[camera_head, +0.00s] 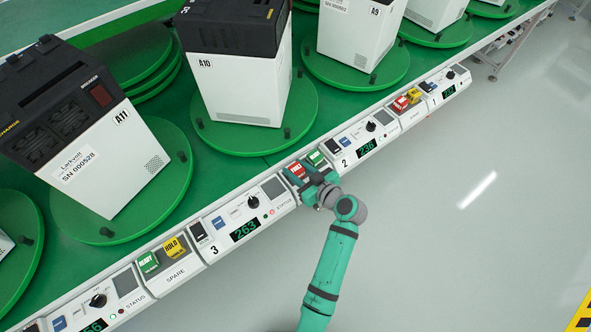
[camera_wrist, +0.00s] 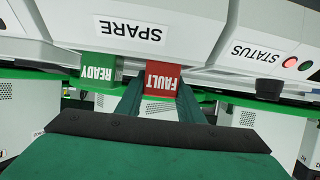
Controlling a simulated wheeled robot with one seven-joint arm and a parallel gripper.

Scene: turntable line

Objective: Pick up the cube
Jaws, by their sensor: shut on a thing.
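My gripper (camera_head: 308,179) is at the control rail, over the panel section between stations 3 and 2. It is shut on a red cube (camera_head: 297,170) marked FAULT. In the wrist view the red cube (camera_wrist: 162,77) sits between the two green fingers (camera_wrist: 160,98), its label upside down. A green READY cube (camera_head: 316,158) is close beside it on the same SPARE section and also shows in the wrist view (camera_wrist: 98,66). The gripper partly hides this section in the head view. I cannot tell whether the red cube is clear of the surface.
Another SPARE section holds a green READY cube (camera_head: 148,263) and a yellow HOLD cube (camera_head: 174,247). A red cube (camera_head: 400,104) and a yellow cube (camera_head: 414,96) sit farther up the rail. White machines (camera_head: 243,88) stand on green turntables (camera_head: 213,130) behind. The floor (camera_head: 460,230) at right is clear.

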